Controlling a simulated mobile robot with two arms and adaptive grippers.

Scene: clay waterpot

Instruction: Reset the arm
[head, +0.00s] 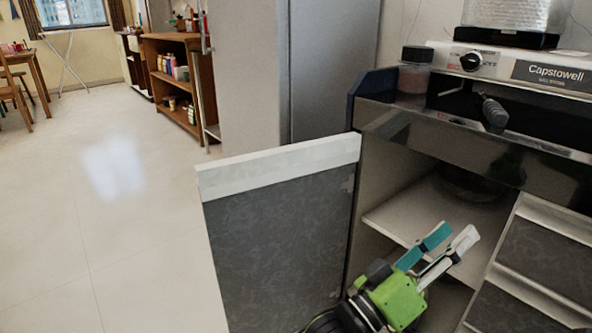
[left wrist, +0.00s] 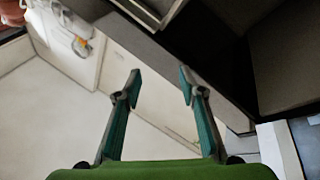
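My left gripper (head: 453,238) has a green body and teal-and-grey fingers. In the head view it is at the lower right, in front of the open cabinet and overlapping its pale shelf (head: 420,210). The left wrist view shows its two fingers (left wrist: 160,84) spread apart with nothing between them. I cannot tell how far it reaches into the cabinet. My right gripper is in neither view.
The cabinet door (head: 270,245) stands open left of my arm. A dark rounded item (head: 470,183) is on the shelf, partly in shadow. Drawers (head: 545,260) are at the right. A jar (head: 415,68) and an appliance (head: 500,66) stand on top. The floor at left is clear.

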